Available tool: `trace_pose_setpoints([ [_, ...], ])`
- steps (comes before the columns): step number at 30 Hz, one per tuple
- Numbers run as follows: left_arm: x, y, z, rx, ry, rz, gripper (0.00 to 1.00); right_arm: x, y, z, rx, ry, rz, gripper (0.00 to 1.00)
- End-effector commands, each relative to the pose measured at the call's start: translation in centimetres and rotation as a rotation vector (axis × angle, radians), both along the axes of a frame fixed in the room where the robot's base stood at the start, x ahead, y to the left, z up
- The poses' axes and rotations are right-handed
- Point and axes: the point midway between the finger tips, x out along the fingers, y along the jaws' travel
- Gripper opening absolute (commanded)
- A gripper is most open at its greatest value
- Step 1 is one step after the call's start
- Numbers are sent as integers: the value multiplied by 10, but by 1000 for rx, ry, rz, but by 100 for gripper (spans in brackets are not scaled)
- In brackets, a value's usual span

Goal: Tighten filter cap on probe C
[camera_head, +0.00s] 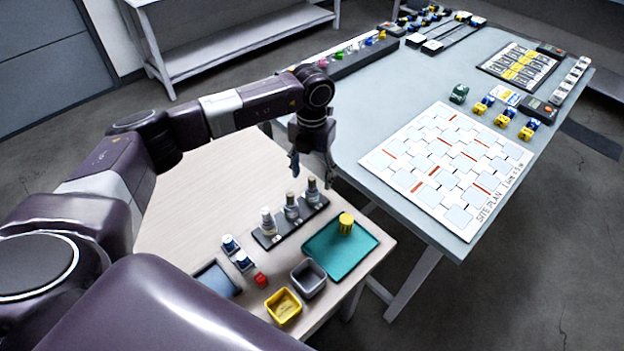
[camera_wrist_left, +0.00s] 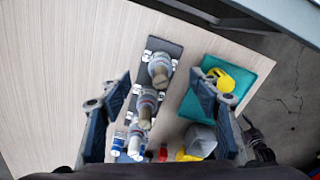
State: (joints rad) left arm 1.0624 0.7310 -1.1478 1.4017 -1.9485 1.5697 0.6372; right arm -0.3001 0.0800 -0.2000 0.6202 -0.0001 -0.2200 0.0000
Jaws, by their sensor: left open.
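Three upright probes stand in a row on a dark rack (camera_head: 265,241) on the wooden table: a near probe (camera_head: 268,223), a middle probe (camera_head: 291,208) and a far probe (camera_head: 312,191). I cannot read which is probe C. The near one has a whiter top, the other two greyer caps. My left gripper (camera_head: 312,166) is open and empty above the far probe, fingers pointing down. In the left wrist view, the far probe (camera_wrist_left: 160,69) shows between the open fingers (camera_wrist_left: 160,80), apart from both. My right gripper is out of view.
A teal tray (camera_head: 350,262) holding a yellow cylinder (camera_head: 346,223) lies right of the rack. The wooden table's left side is clear.

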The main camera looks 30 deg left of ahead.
Motion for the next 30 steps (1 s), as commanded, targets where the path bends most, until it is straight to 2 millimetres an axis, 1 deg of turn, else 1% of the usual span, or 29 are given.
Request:
trace_pose_setpoints([
  [5, 0, 0, 8, 0, -1, 0, 57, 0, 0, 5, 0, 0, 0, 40],
  [24, 0, 0, 53, -1, 0, 0, 57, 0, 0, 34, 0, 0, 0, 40],
  [27, 0, 0, 59, 0, 0, 0, 57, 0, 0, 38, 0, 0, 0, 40],
  [30, 0, 0, 61, 0, 1, 0, 57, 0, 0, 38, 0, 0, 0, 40],
])
